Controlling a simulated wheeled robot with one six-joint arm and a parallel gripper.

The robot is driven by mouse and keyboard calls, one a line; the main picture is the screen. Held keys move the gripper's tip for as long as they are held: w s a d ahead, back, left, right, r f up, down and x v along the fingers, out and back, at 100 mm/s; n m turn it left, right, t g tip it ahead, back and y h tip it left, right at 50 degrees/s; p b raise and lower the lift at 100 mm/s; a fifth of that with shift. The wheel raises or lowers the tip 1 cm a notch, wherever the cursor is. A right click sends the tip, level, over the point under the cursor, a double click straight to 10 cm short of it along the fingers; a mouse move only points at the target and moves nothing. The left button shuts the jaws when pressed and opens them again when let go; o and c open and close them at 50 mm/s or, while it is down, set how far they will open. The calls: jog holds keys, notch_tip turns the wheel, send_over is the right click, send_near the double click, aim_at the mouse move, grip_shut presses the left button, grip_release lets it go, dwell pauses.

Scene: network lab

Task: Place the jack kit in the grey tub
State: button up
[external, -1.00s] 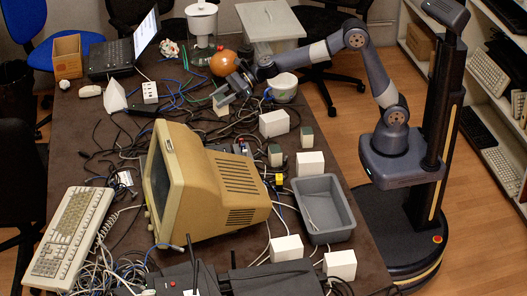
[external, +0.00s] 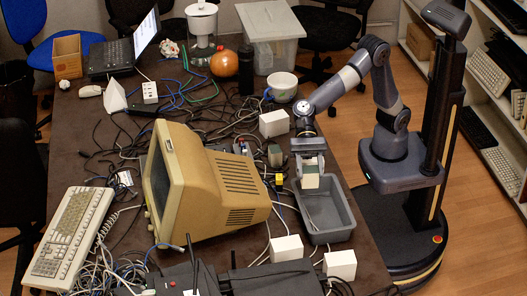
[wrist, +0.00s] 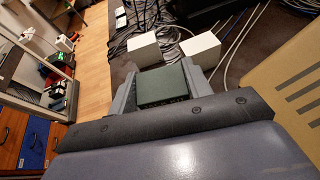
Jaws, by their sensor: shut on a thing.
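The jack kit, a small box with a dark green face and a pale cream side (external: 311,182), is held between the fingers of my gripper (external: 309,170). In the wrist view its dark green face (wrist: 163,86) fills the space between the two grey fingers. The grey tub (external: 345,222) is an open rectangular container at the right edge of the table. In the external view the held box overlaps the tub's far end and appears above it; its exact height is unclear. The tub cannot be clearly made out in the wrist view.
A beige CRT monitor (external: 215,190) stands left of the tub. Cables (external: 190,150) cover much of the table. A white bowl (external: 283,88) is farther back.

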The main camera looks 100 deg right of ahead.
jog(key=s+a+n+g, duration=0.2)
jog(key=s+a, duration=0.2)
jog(key=s, duration=0.1)
jog(key=b, duration=0.2)
send_over(324, 225)
notch_tip(324, 225, down, 15)
jog(key=shift+d, duration=0.1)
jog(key=shift+f, duration=0.1)
jog(key=shift+f, duration=0.15)
jog(key=o, duration=1)
jog(key=shift+o, duration=0.2)
jog(key=shift+r, duration=0.25)
